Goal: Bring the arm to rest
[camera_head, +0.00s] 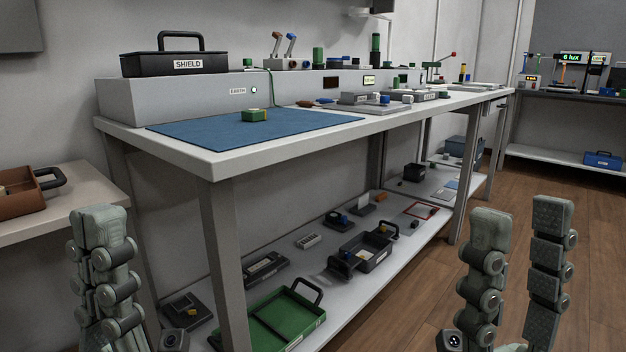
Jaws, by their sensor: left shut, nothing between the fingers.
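My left gripper (99,222) stands upright at the lower left, in front of the bench. Its grey-green fingers are together with nothing between them. My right gripper (521,218) stands upright at the lower right, over the wood floor in the picture. Its two fingers are well apart and the gap is empty. Neither gripper appears to touch anything. The arms behind the grippers are mostly out of the picture.
A long white workbench (215,163) holds a blue mat (190,130) with a small green block (254,115). A black SHIELD box (160,64) sits above. A green tray (262,325) is on the lower shelf. A side table (85,183) stands left. Floor at right is clear.

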